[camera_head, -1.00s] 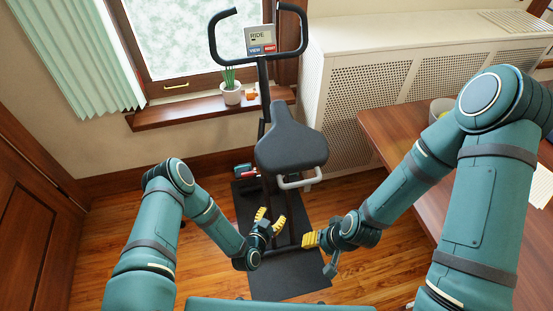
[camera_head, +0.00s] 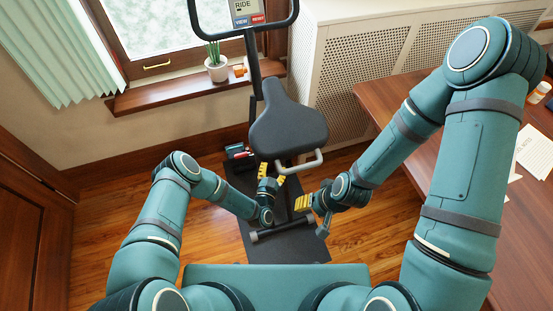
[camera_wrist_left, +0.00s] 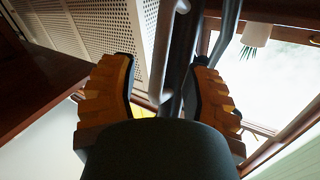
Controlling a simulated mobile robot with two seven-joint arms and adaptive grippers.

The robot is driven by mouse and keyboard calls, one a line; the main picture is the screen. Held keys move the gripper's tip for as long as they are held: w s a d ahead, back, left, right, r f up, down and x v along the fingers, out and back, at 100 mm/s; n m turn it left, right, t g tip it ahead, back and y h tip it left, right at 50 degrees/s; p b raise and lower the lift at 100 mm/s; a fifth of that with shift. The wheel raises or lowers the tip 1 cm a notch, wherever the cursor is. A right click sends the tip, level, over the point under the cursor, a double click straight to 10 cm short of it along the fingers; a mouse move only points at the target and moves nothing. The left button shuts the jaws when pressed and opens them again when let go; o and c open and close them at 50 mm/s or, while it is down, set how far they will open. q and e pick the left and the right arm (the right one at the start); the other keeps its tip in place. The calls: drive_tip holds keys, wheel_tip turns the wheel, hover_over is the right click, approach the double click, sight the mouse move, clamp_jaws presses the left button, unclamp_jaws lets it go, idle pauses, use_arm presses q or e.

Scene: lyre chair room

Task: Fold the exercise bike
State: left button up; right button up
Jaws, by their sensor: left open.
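The exercise bike stands upright before the window, with a dark seat (camera_head: 287,128), a black handlebar (camera_head: 222,33) and a small console (camera_head: 247,12). A pale looped handle (camera_head: 301,167) sits under the seat. My left gripper (camera_head: 272,174) is open just below the seat, by the bike's frame. In the left wrist view its yellow-padded fingers (camera_wrist_left: 161,88) stand wide apart, with frame tubes (camera_wrist_left: 182,45) showing between them; contact is unclear. My right gripper (camera_head: 303,202) is right of the frame, its fingers overlapping, so its opening cannot be judged.
The bike stands on a dark mat (camera_head: 300,248) on the wooden floor. Red and dark items (camera_head: 238,153) lie left of the frame. A potted plant (camera_head: 216,68) is on the sill. A radiator cover (camera_head: 340,80) and wooden desk (camera_head: 400,85) are at the right.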

use_arm(q)
drive_tip(key=shift+b+x, duration=0.45)
drive_tip(key=shift+x, duration=1.95)
clamp_jaws()
